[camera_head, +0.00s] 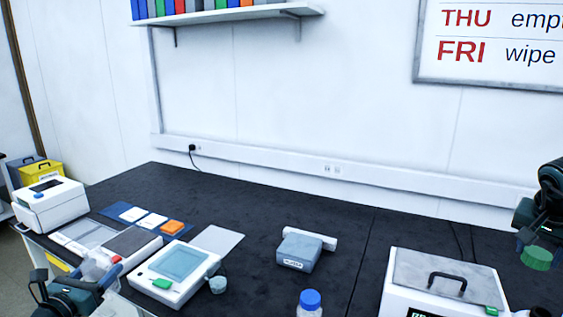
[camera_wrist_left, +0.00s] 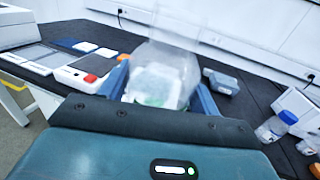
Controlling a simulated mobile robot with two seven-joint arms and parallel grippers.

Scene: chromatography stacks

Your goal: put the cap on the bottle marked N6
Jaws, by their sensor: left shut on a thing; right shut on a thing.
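My left gripper (camera_head: 98,282) is at the lower left of the head view, shut on a clear, see-through bottle (camera_head: 96,264). In the left wrist view the bottle (camera_wrist_left: 165,72) stands between the two blue fingers, blurred, and I can read no N6 mark on it. My right gripper (camera_head: 535,240) is at the right edge of the head view, shut on a green cap (camera_head: 536,259) that hangs below its fingers. Cap and bottle are far apart.
A blue-capped bottle (camera_head: 310,302) stands at the front of the black bench. A white balance (camera_head: 172,277), a grey block (camera_head: 299,251), a white device with a black handle (camera_head: 445,280) and a white printer-like box (camera_head: 48,204) are around. The bench's back middle is clear.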

